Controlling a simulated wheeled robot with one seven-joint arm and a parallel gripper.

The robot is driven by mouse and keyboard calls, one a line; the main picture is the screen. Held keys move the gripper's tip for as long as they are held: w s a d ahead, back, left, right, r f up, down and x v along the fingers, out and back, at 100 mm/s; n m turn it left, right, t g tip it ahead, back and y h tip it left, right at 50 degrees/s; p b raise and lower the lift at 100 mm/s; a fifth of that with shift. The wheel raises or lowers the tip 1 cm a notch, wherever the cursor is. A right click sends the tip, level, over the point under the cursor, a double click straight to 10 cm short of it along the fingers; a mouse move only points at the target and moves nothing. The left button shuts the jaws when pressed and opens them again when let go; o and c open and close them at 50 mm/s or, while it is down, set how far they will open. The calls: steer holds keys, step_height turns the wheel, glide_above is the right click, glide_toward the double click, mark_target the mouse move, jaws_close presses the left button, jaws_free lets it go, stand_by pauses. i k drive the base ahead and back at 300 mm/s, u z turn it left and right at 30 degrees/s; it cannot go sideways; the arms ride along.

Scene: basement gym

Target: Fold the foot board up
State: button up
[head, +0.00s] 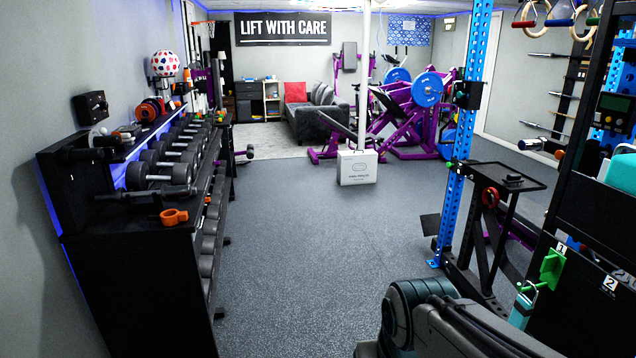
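I cannot pick out the foot board for certain. A purple machine (408,140) with blue weight plates (427,89) stands at the back, right of the middle, and has dark pads and panels too small to tell apart. Nearer, a black frame with a flat top plate (497,177) stands beside the blue perforated upright (459,150). A small dark plate (430,224) shows at the left of that upright, low down. My arm's dark links show at the bottom edge, right of the middle. My gripper is not in view.
A dumbbell rack (140,250) lines the left wall. A white box (357,168) at a pole's foot stands mid-floor, and a grey sofa (318,115) is at the back. A black rack with numbered tags (590,285) is close on the right. The central grey floor (310,240) is clear.

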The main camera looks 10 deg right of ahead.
mark_target(431, 223)
steer(key=i, duration=9.4)
steer(key=z, duration=2.6)
